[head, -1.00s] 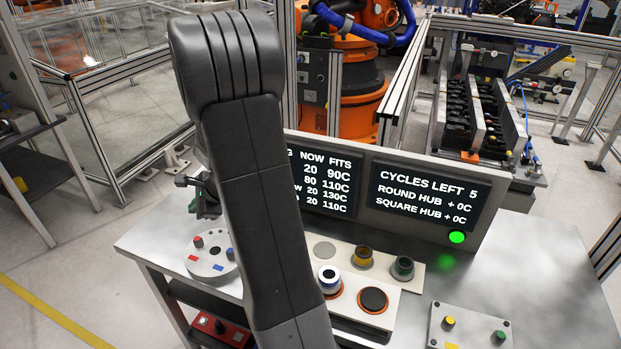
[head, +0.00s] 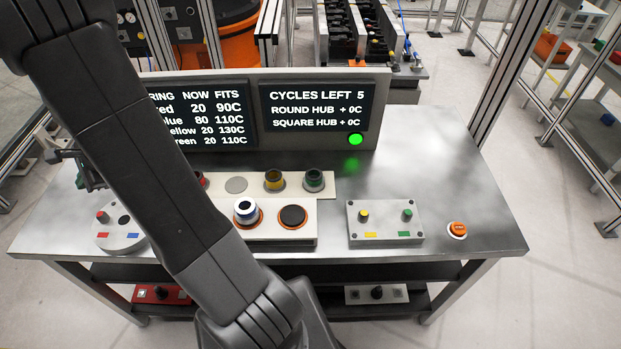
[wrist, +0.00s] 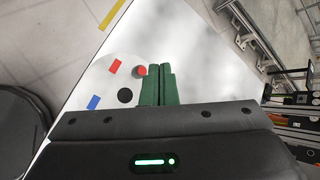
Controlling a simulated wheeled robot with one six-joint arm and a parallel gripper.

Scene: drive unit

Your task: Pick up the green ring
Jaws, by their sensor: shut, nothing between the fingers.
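The green ring (head: 314,180) sits on a peg at the right end of the white rack, to the right of the yellow ring (head: 274,180). My gripper (head: 90,178) is at the left end of the table in the head view, far from the green ring, above or near the round white disc (head: 120,228). In the wrist view my gripper (wrist: 160,68) shows its two green fingers together, with nothing between them, beside the disc's red knob (wrist: 140,71). The green ring does not show in the wrist view.
A display panel (head: 317,107) stands behind. A button plate (head: 385,222) and an orange button (head: 457,229) are at right. My arm hides the rack's left part.

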